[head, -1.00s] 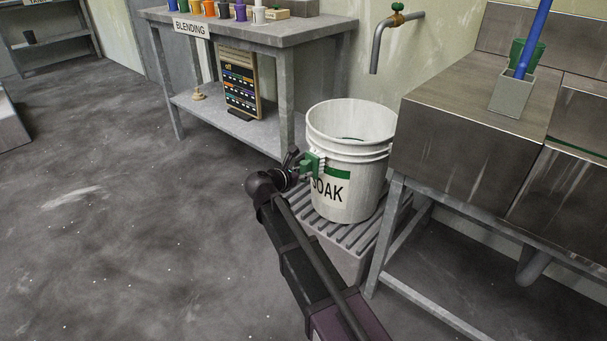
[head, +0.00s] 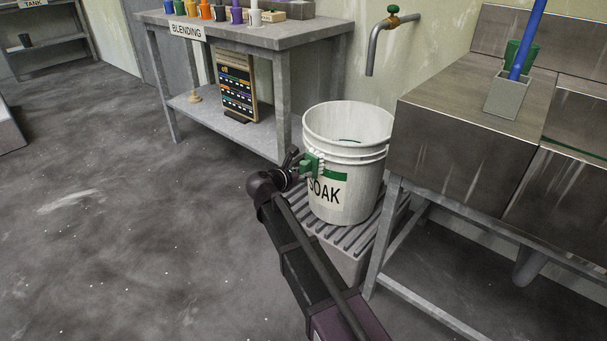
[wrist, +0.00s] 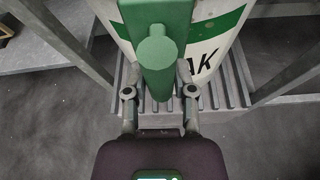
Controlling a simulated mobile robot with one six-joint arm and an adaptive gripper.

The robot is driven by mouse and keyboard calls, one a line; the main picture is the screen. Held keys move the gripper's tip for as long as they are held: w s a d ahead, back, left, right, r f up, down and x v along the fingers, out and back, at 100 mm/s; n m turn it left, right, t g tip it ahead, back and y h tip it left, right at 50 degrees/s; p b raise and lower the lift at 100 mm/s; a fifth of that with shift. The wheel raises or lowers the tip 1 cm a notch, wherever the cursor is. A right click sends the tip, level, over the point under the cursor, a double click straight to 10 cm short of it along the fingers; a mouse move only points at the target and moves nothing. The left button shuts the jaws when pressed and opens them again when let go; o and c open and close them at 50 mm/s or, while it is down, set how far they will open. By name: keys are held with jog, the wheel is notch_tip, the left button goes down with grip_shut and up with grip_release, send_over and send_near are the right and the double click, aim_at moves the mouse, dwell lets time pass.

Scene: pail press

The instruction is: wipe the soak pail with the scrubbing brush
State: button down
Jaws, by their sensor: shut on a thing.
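The soak pail (head: 352,190) is a white bucket with a green band and the word SOAK, upright on a slatted stand. My gripper (head: 296,167) is at the pail's left side, shut on the green scrubbing brush (head: 313,165). The brush's pale bristles face the pail wall and appear to touch it just below the rim. In the wrist view, the brush's green block and round knob (wrist: 157,58) sit between my two fingers, in front of the pail (wrist: 215,45), and hide part of its label.
The slatted stand (head: 345,240) is under the pail. A steel sink bench (head: 440,150) is close on the right, with a grey holder (head: 506,97) on top. The blending table (head: 270,38) is behind, and a tap (head: 373,50) is on the wall. Floor at left is clear.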

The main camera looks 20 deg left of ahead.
jog(key=shift+s+d, duration=0.4)
jog(key=shift+d, duration=0.45)
jog(key=shift+s+d, duration=0.35)
jog(key=shift+d, duration=0.45)
jog(key=shift+w, duration=0.25)
jog(key=shift+w+a, duration=0.3)
jog(key=shift+a, duration=0.55)
jog(key=shift+w+a, duration=0.25)
jog(key=shift+a, duration=0.6)
jog(key=shift+s, duration=0.1)
jog(key=shift+s+a+f, duration=0.1)
jog(key=shift+s+a, duration=0.25)
jog(key=shift+s, duration=0.55)
jog(key=shift+s+a, duration=0.4)
jog(key=shift+s, duration=0.5)
jog(key=shift+s+a+f, duration=0.1)
jog(key=shift+s+a, duration=0.25)
jog(key=shift+s, duration=0.55)
jog(key=shift+s, duration=0.1)
jog(key=shift+s+a, duration=0.3)
jog(key=shift+s, duration=0.35)
jog(key=shift+s+a, duration=0.3)
jog(key=shift+s, duration=0.35)
